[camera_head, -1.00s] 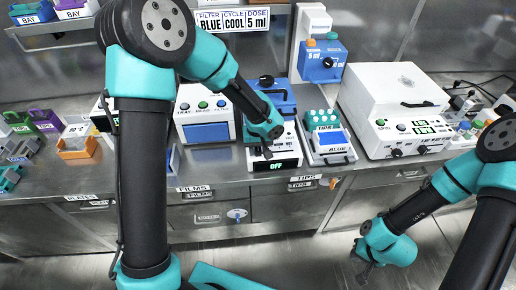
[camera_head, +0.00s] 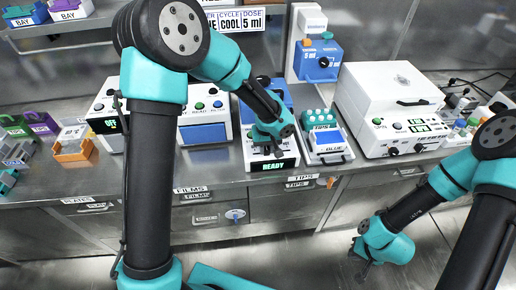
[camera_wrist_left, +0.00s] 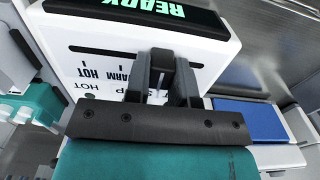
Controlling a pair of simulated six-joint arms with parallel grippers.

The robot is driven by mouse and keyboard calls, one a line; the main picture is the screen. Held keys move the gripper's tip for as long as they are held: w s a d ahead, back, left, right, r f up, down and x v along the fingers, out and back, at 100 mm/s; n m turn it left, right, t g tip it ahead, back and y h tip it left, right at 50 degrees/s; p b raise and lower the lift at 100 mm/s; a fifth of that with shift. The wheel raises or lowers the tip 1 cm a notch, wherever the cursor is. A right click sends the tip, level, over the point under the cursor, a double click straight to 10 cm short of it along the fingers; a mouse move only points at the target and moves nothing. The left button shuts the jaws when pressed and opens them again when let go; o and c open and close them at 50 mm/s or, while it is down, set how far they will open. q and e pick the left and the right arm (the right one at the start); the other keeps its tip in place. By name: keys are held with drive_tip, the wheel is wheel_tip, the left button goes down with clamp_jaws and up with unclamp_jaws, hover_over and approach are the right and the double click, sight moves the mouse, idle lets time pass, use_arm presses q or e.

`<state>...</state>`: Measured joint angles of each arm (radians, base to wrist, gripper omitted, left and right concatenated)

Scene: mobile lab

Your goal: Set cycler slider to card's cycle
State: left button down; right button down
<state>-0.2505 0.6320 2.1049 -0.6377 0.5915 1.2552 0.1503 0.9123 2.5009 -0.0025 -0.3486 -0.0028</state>
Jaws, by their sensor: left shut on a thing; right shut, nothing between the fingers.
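The cycler (camera_head: 252,158) is a white box with a blue lid behind its front panel. Its display reads READY in the head view and shows upside down in the left wrist view (camera_wrist_left: 140,10). WARM and HOT marks show left of the fingers in the wrist view; the mark at the fingers is covered. The card (camera_head: 245,22) at the back shows COOL under CYCLE. My right gripper (camera_head: 364,262) is shut and empty, low before the bench.
A blue 5 ml dispenser (camera_head: 318,62) is behind. Drawers line the bench front.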

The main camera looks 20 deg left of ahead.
use_arm(q)
drive_tip(key=c, duration=1)
unclamp_jaws()
drive_tip(key=shift+o, duration=0.2)
drive_tip(key=shift+r, duration=0.1)
wheel_tip(320, 180, up, 17)
